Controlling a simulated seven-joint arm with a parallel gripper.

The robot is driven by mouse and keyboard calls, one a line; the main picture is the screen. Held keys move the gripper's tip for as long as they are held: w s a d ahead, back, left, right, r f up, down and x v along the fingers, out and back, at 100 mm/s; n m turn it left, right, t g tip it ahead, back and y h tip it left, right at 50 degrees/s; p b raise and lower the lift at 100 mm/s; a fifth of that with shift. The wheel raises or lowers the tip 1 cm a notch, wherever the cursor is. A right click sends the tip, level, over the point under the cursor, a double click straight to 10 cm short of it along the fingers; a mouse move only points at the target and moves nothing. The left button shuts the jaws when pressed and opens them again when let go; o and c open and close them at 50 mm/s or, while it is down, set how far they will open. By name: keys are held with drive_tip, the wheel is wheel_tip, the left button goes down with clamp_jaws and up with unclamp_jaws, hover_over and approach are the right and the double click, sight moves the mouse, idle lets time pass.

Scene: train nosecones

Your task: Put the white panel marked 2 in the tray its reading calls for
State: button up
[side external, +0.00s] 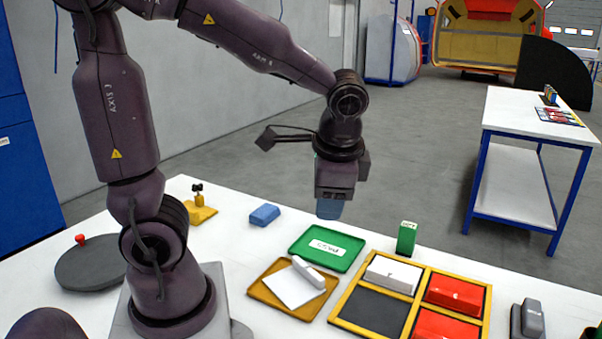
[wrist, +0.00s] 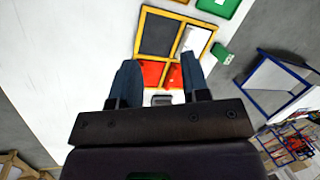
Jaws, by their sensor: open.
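A yellow-framed rack (side external: 345,321) stands on the white table. Its back left compartment holds a white panel (side external: 393,273) with a small mark I cannot read. In the wrist view the white panel (wrist: 196,41) lies ahead, partly behind the right finger. A green tray (side external: 301,246) has a white label, its writing too small to read surely. A yellow tray (side external: 264,292) holds a flat white square and a white rounded bar; I cannot tell whether these are a panel. My gripper (side external: 329,209) is open and empty, above the table behind the green tray.
Red panels (side external: 455,293) fill the rack's right compartments; the front left one (side external: 373,310) is empty. A green block (side external: 407,238) stands behind the rack. A grey device (side external: 527,318) is to its right. A blue block (side external: 265,215) lies left of the green tray.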

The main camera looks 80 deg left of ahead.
drive_tip(key=s+d+r+n+t+h, duration=0.3)
drive_tip(key=s+r+t, duration=0.2)
drive_tip(key=shift+s+r+t, duration=0.15)
drive_tip(key=shift+r+t, duration=0.15)
drive_tip(key=shift+r, duration=0.05)
